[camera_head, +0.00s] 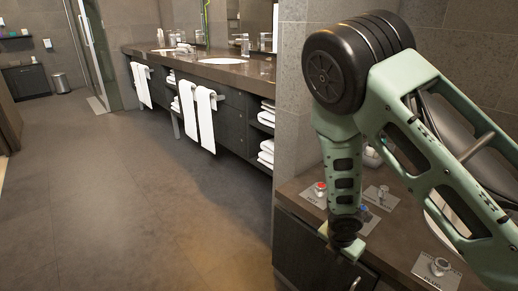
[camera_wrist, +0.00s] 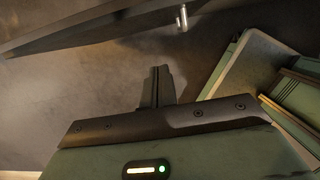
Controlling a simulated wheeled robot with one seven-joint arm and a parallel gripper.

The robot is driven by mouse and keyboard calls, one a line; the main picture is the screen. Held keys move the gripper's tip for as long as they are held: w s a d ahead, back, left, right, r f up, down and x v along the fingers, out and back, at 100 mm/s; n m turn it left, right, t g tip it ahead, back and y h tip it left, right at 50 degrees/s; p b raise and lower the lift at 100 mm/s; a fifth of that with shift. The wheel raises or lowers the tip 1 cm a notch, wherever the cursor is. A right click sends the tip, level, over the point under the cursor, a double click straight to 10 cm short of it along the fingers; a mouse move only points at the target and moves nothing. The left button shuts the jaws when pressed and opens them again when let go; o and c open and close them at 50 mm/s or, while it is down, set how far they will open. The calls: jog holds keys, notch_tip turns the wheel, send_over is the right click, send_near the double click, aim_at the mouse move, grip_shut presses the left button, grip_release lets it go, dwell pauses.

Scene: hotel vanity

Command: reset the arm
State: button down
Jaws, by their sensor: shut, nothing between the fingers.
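My arm is folded at the right of the head view, bent at a large black joint, with its lower part hanging down in front of a counter. My gripper shows in the wrist view (camera_wrist: 160,75), its two dark fingers shut together with nothing between them. In the head view the wrist end is low at the counter's front edge, and the fingertips are hard to make out there. In the wrist view the fingers are over bare floor, apart from the dark cabinet edge (camera_wrist: 90,30).
The near counter (camera_head: 300,188) holds a red-topped item (camera_head: 320,188), a small jar on a card (camera_head: 381,193) and a knob-like item (camera_head: 440,266). A long vanity (camera_head: 240,125) with hanging white towels (camera_head: 206,118) stands behind. The floor (camera_head: 130,200) at left is clear.

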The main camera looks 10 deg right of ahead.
jog(key=s+a+r+m, duration=0.2)
jog(key=a+r+m, duration=0.35)
jog(key=r, duration=0.25)
jog(key=s+a+r+m+g+y, duration=0.1)
jog(key=s+a+r+m, duration=0.4)
jog(key=s+r, duration=0.45)
jog(key=s+a+r+m+g+y, duration=0.15)
jog(key=s+a+r+m, duration=0.25)
jog(key=s+r+m, duration=0.5)
notch_tip(320, 180, up, 18)
jog(key=s+n+p, duration=0.1)
jog(key=n+p, duration=0.1)
jog(key=p, duration=1.6)
jog(key=shift+d+f+t, duration=0.15)
jog(key=shift+t, duration=0.3)
